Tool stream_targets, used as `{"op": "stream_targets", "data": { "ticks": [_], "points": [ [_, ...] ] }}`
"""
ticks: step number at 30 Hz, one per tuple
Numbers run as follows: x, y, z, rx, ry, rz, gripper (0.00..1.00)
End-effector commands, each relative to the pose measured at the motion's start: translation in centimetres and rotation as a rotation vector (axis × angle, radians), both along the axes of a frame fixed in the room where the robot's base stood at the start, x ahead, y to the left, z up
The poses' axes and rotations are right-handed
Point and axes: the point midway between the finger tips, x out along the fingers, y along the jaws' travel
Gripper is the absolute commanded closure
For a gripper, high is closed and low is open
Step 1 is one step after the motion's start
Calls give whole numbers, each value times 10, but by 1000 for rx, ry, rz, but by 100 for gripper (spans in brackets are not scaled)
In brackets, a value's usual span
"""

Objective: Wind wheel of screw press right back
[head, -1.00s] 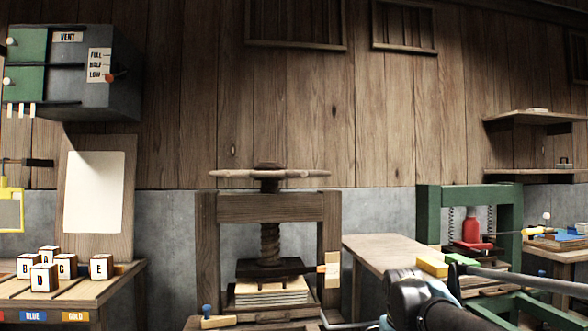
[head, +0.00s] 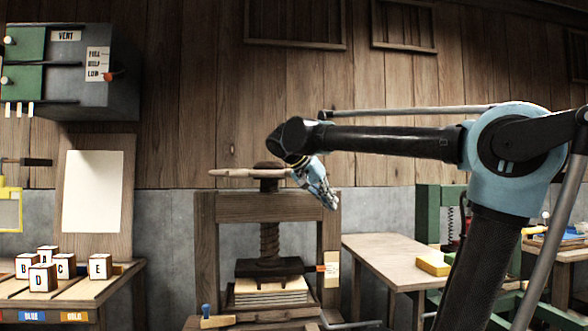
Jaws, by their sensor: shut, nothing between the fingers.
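The screw press (head: 204,245) is a wooden frame with a vertical wooden screw (head: 269,240) in its middle. Its flat wheel (head: 232,173) sits on top of the screw, above the crossbeam. The dark pressing plate (head: 269,267) is low, at or just above a stack of pale sheets (head: 268,287); I cannot tell if they touch. My gripper (head: 331,203) is shut and empty. It points down and to the right at the right part of the wheel, hiding that part. I cannot tell whether it touches the wheel.
A table with a yellow block (head: 433,265) stands right of the press. A green frame (head: 428,215) stands behind my arm. Lettered cubes (head: 42,277) sit on a bench at left. A grey vent box (head: 85,75) hangs at upper left.

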Motion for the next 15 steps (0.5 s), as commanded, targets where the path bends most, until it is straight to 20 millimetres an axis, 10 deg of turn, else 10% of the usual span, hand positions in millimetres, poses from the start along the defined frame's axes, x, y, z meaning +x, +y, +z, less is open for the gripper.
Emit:
{"op": "stream_targets", "data": {
  "ticks": [15],
  "points": [
    [8,188,160,6,-514,-86,100]
  ]
}}
